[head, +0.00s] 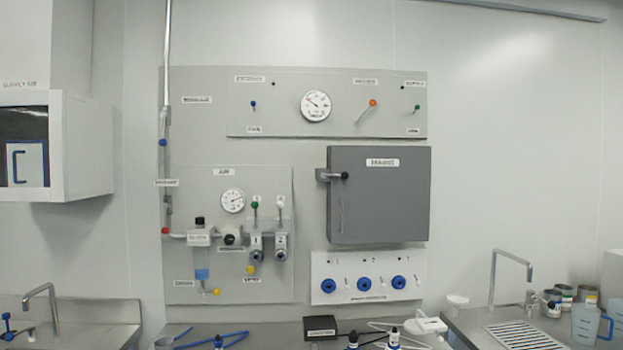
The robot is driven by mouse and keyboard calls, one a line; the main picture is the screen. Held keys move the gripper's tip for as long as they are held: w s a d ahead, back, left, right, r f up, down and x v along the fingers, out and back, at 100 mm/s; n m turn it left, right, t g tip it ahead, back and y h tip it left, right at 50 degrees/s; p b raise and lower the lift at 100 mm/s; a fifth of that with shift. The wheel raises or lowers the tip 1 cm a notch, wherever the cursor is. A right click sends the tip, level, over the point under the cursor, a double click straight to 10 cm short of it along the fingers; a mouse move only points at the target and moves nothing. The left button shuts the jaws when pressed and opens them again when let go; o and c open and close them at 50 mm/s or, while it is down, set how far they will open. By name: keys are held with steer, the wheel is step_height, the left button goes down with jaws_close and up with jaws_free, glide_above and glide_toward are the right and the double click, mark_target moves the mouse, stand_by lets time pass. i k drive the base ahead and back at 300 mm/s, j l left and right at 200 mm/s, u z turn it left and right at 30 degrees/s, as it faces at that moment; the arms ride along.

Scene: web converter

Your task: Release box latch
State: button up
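A dark grey box (385,205) is mounted on the wall panel, right of centre in the head view. Its door looks closed and carries a white label near the top. A latch handle (333,175) with a dark knob sits at the box's upper left edge and lies about level. My gripper does not show in this view, so its place relative to the latch cannot be seen.
A white panel with several blue round fittings (363,284) is below the box. Gauges, valves and pipes (255,240) are to its left. A counter below holds a small black box (320,328) and cables. Sinks with taps (509,278) stand at both sides.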

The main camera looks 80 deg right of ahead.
mark_target(344, 175)
steer(key=z, duration=2.9)
